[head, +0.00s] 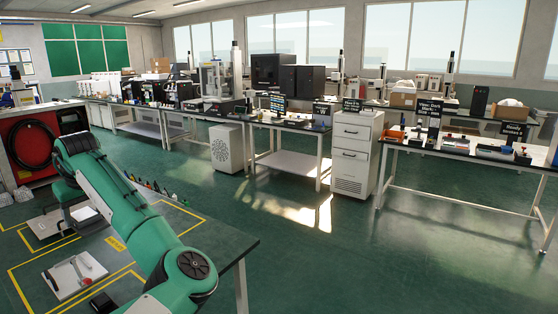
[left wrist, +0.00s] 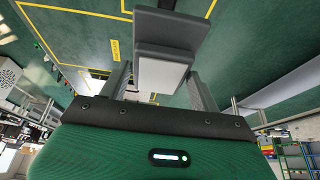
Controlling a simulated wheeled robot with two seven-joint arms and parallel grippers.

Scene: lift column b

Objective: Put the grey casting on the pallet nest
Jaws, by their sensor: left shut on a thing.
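My left gripper (head: 72,214) reaches down over the left part of the near table, at the end of the green arm. In the left wrist view the gripper (left wrist: 160,82) has one finger on each side of a stepped grey block, the grey casting (left wrist: 165,73), and is shut on it. A pale part of the casting (head: 84,213) shows below the gripper in the head view. A flat grey plate (head: 40,231) lies under it, partly hidden by the gripper; I cannot tell whether it is the pallet nest or whether the casting touches it. My right gripper is not in view.
A pale plate with a red-handled clamp (head: 76,275) lies nearer on the same table, with a small dark box (head: 102,303) beside it. Small tools (head: 160,190) line the table's far edge. Yellow tape marks the green top. Open floor lies beyond.

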